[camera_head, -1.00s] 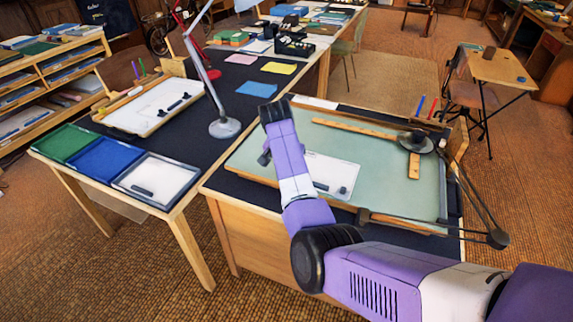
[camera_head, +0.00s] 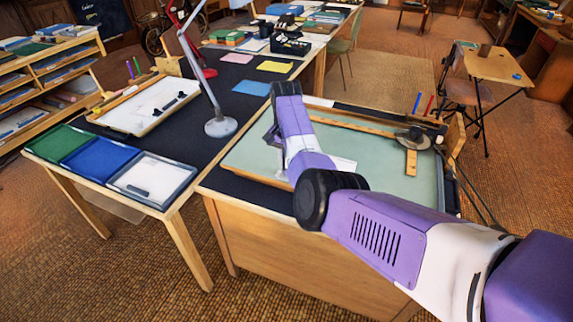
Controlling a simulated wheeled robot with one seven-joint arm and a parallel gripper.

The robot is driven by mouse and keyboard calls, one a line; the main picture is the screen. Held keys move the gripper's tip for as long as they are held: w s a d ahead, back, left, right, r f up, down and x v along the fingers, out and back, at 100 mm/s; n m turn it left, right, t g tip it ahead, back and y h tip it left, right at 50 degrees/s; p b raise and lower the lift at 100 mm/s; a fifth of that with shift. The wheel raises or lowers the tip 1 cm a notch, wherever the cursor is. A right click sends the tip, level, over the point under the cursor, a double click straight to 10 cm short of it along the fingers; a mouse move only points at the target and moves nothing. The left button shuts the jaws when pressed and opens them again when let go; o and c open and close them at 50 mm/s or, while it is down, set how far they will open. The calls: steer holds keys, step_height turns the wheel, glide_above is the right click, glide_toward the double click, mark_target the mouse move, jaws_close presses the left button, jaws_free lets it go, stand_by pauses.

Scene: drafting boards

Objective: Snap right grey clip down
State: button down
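A green drafting board (camera_head: 400,188) lies on the right desk with a white sheet (camera_head: 344,164) on it. My arm covers most of this sheet, and I cannot make out a grey clip on it. On the left desk, another board (camera_head: 108,124) holds a white sheet with small dark clip-like pieces (camera_head: 170,105) on it. My gripper (camera_head: 271,134) is over the left part of the green board, mostly behind my own arm. Its fingertips are too small and hidden to show whether they are open or shut, or touching anything.
A wooden ruler arm and round dark head (camera_head: 413,139) lie on the green board's right side. A grey lamp (camera_head: 221,127) stands on the left desk near my arm. Green, blue and white trays (camera_head: 155,178) sit at that desk's front.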

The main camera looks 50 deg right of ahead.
steer(key=c, duration=1.4)
jaws_free()
steer(key=shift+o, duration=0.2)
step_height(320, 180, up, 8)
steer(key=shift+f, duration=0.15)
